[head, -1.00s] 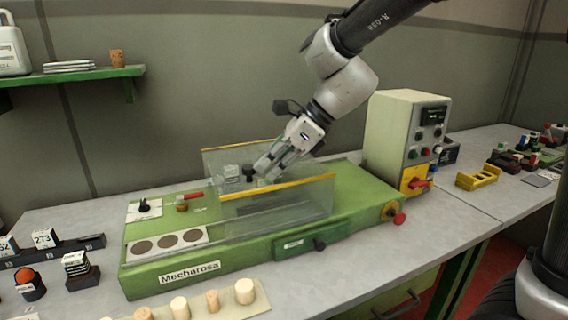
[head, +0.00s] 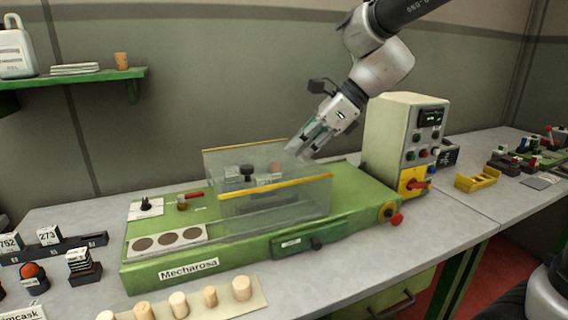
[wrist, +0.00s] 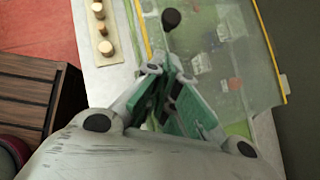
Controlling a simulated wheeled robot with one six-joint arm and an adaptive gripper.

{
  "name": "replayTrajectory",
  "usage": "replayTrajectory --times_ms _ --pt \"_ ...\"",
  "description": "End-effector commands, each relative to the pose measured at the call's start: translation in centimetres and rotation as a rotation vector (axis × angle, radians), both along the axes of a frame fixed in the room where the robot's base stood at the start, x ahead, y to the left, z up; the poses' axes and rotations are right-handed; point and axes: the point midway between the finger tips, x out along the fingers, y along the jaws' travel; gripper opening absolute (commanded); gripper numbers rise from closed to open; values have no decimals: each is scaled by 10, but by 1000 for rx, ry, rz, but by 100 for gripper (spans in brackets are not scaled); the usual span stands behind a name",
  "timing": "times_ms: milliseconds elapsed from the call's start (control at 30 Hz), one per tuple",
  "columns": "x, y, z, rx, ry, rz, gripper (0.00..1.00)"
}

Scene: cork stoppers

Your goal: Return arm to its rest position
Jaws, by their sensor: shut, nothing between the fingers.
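My gripper (head: 303,148) is above the right part of the green Mecharosa machine (head: 350,187) in the head view. It hangs at the upper right of the clear guard panels (head: 275,207) with yellow top edges. In the wrist view my gripper (wrist: 164,72) has its fingertips together with nothing between them. A black knob (head: 247,171) stands between the panels and also shows in the wrist view (wrist: 171,18).
A cream control box (head: 389,135) stands close to the right of my arm. A strip of several corks (head: 255,304) lies in front of the machine. A green shelf (head: 100,76) is on the back wall. There is free air above the machine's left part.

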Motion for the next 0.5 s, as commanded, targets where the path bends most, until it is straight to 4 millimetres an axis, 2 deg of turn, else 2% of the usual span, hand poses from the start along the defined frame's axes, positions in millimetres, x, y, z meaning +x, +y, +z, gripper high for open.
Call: replayTrajectory --times_ms 100,233,367,500 --pt "-1 -16 19 2 -2 -2 0" --pt "-1 -26 31 1 -3 -1 0" --pt "-2 -31 36 -1 -20 22 0" --pt "0 -37 33 -37 -177 197 0"
